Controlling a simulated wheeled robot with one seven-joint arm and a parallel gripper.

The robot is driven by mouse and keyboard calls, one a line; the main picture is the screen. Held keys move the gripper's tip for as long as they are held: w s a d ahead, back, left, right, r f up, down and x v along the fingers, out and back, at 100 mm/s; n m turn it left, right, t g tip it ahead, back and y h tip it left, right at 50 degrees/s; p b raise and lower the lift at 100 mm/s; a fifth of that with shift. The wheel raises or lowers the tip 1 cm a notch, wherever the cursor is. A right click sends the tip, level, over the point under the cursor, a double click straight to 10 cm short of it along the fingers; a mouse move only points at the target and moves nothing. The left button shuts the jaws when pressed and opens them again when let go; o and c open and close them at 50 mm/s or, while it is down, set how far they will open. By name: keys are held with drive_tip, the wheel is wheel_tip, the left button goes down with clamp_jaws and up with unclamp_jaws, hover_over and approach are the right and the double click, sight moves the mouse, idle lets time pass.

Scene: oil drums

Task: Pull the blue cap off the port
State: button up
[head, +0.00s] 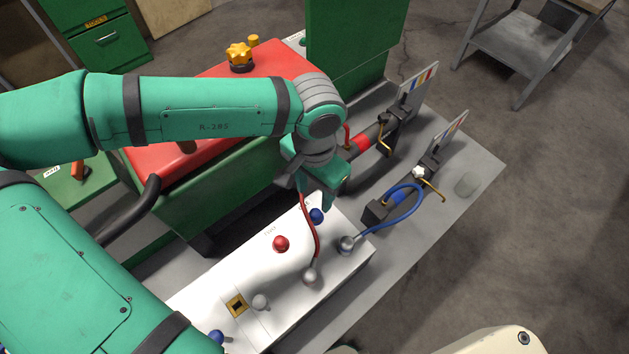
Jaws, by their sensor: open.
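My gripper (314,198) hangs from the wrist with its fingers pointing down over the white panel box (345,277). It is open and appears empty. A round blue cap (317,216) on the box's far end shows just below the fingertips. I cannot tell whether the fingers are around it or only above it. The port under this cap is hidden. A second blue round piece (216,338) shows at the near end of the box, partly hidden by my arm.
A red ball knob (281,243) and a grey knob (260,302) stand on the box. A red hose (316,240) runs up close beside the gripper. A blue hose (405,217) loops to the right. The grey bench (462,214) has bare room at right.

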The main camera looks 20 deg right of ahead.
sight(315, 213)
wheel_tip(315, 213, down, 9)
drive_tip(key=shift+f, duration=0.1)
idle(0.3)
drive_tip(key=c, duration=1.1)
